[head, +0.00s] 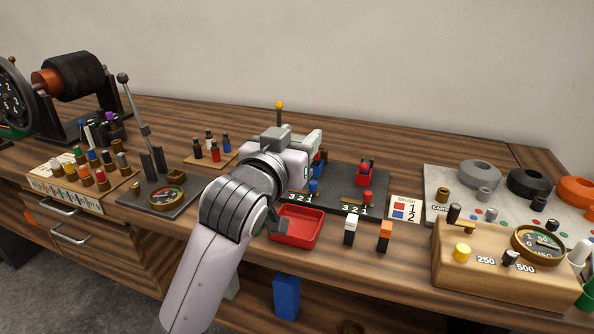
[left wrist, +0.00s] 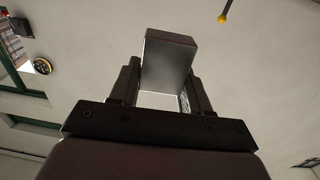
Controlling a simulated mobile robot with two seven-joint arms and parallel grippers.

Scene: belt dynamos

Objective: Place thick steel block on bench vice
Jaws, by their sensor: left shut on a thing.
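The steel block (left wrist: 168,60), a thick dark grey piece, stands between the two fingers of my left gripper (left wrist: 160,88) in the left wrist view. The gripper is shut on it, and the block's far end sticks out past the fingers. In the head view my left gripper (head: 300,150) is over the middle of the bench, and the block cannot be made out there. My right gripper is not in view.
A red tray (head: 297,240) lies at the front edge beside my arm. A black board (head: 343,178) with red and blue pieces is just right of the hand. A wooden meter box (head: 490,275) stands at right, and a lever stand (head: 160,197) at left. The wall behind is bare.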

